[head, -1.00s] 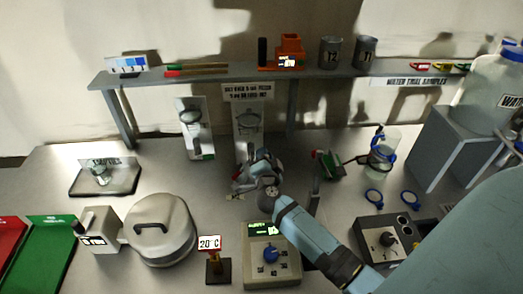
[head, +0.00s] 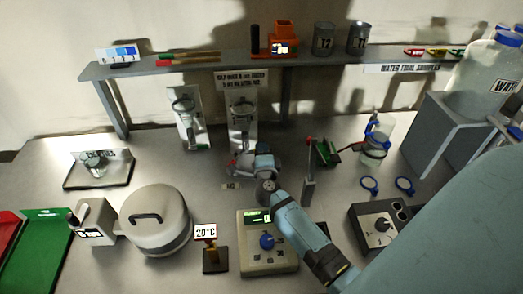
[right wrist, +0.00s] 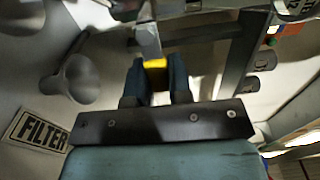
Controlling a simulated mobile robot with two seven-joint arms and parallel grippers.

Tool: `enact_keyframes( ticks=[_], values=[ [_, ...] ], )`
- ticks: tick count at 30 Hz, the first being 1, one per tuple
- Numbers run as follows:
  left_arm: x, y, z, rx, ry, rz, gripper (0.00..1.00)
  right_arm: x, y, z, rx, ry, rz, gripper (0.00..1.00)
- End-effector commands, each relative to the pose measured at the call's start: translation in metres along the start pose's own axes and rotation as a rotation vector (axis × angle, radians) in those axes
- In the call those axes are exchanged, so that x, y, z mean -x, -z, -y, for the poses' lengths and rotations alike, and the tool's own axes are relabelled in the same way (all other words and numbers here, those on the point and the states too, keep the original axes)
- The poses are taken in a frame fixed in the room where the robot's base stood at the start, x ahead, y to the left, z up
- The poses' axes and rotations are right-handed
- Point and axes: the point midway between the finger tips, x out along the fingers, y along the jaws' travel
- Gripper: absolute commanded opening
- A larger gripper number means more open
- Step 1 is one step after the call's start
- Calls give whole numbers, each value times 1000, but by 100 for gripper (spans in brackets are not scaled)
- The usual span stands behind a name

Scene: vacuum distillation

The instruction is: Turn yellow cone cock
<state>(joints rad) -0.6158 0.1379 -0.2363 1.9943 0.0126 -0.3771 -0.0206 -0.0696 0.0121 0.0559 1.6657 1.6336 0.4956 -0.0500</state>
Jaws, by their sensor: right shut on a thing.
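The yellow cone cock (right wrist: 155,64) shows as a small yellow block between the two dark fingers of my right gripper (right wrist: 156,72) in the right wrist view. The gripper is shut on it, and a pale metal bar runs up from it. In the head view my right gripper (head: 254,166) is at the glassware in front of the labelled filter stand (head: 242,112). The cock is hidden there by the gripper and wrist. My left gripper is not in view.
Close by my right wrist are a control box with a blue knob (head: 268,240), a grey post (head: 308,188) and a green item (head: 326,152). A round lidded pot (head: 155,220) stands left. A shelf (head: 200,67) spans the back.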

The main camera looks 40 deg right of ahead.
Motion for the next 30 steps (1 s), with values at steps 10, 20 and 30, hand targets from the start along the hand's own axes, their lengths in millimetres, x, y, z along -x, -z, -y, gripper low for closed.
enact_keyframes(
  ticks=[10, 20, 30],
  values=[
    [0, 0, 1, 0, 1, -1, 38, 0, 0, -2, -14, -3, -1, 0],
    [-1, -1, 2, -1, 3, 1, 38, 0, 0, -1, -13, -2, 0, 45],
    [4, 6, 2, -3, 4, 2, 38, 0, 0, 20, -15, 0, -1, 45]
  ],
)
